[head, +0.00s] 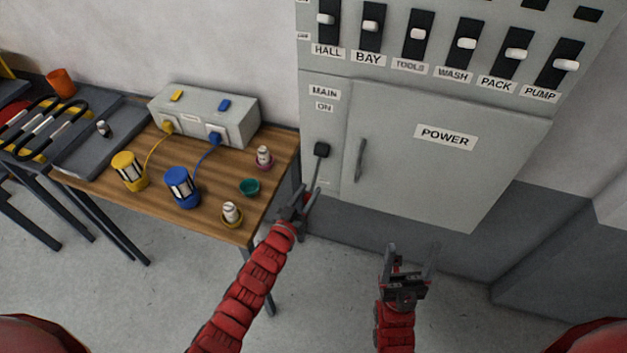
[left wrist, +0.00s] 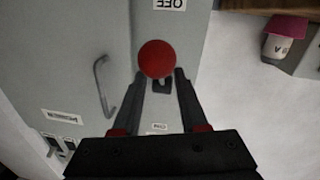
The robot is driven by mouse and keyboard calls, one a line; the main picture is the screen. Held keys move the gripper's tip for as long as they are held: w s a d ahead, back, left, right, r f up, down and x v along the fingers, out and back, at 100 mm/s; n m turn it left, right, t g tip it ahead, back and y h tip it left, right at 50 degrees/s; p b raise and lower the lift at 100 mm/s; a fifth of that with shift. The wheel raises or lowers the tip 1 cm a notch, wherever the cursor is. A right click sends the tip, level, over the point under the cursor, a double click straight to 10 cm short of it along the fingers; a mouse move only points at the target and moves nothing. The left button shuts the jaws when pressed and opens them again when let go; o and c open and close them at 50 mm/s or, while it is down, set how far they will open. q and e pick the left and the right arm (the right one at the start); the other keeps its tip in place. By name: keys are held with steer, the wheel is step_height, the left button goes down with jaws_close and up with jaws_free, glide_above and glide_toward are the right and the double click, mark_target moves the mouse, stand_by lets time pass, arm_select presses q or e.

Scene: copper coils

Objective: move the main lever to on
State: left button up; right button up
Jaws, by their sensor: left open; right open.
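The main lever's black mount (head: 322,149) is on the narrow left strip of the grey power cabinet, under the MAIN and ON labels (head: 324,98). In the left wrist view the lever's round red knob (left wrist: 157,59) is on the OFF label's side (left wrist: 170,4) of the mount. My open left gripper (left wrist: 160,76) has its fingertips at the knob, one to each side in the picture; contact cannot be told. My right gripper (head: 412,258) is open and empty, before the cabinet's lower part.
A cabinet door with a handle (head: 360,160) and POWER label is right of the lever. Several white-knobbed switches (head: 417,36) are above. Floor between the arms is clear.

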mark_target(312, 186)
arm_select(q)
steer(key=shift+p+x, duration=0.4)
steer(key=shift+x, duration=1.5)
steer(key=shift+c, duration=0.3)
jaws_close()
